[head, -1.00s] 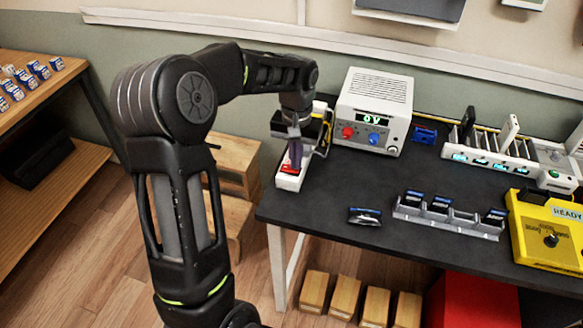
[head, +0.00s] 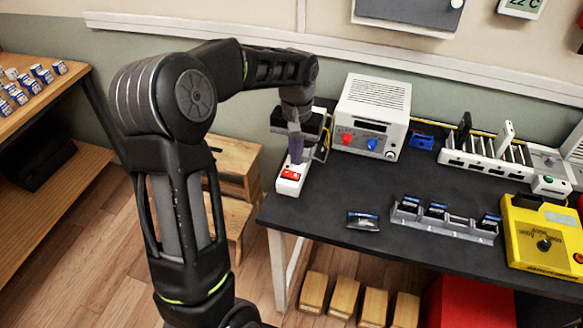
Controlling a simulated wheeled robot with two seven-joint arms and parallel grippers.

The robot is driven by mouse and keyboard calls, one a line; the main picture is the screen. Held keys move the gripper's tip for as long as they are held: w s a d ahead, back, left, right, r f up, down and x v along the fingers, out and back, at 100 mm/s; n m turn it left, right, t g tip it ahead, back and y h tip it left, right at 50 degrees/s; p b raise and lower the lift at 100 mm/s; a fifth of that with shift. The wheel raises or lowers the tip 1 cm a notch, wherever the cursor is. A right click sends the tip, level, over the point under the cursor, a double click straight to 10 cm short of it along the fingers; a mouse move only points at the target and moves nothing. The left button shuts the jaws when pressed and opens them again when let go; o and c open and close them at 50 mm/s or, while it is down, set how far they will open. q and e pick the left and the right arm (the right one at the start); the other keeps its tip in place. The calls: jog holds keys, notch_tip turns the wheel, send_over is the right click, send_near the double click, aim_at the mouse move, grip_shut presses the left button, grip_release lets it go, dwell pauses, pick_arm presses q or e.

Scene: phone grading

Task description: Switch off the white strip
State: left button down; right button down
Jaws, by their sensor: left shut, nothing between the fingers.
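The white strip (head: 287,189) lies at the left end of the dark bench, with a red switch (head: 291,174) on its top. My left gripper (head: 296,158) points down over the strip, its fingers shut and empty, with the tips just behind the red switch in the picture. I cannot tell whether the tips touch the strip. The gripper hides the strip's far part. My right gripper is not in view.
A white power supply (head: 372,112) with a dark display stands right of the strip. A white charging rack (head: 485,165), a grey battery tray (head: 444,226), a loose battery (head: 363,221) and a yellow tester (head: 545,240) share the bench.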

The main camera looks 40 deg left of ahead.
pick_arm(q)
notch_tip(320, 180, up, 2)
jog(key=shift+r+p, duration=0.25)
jog(key=shift+p, duration=0.4)
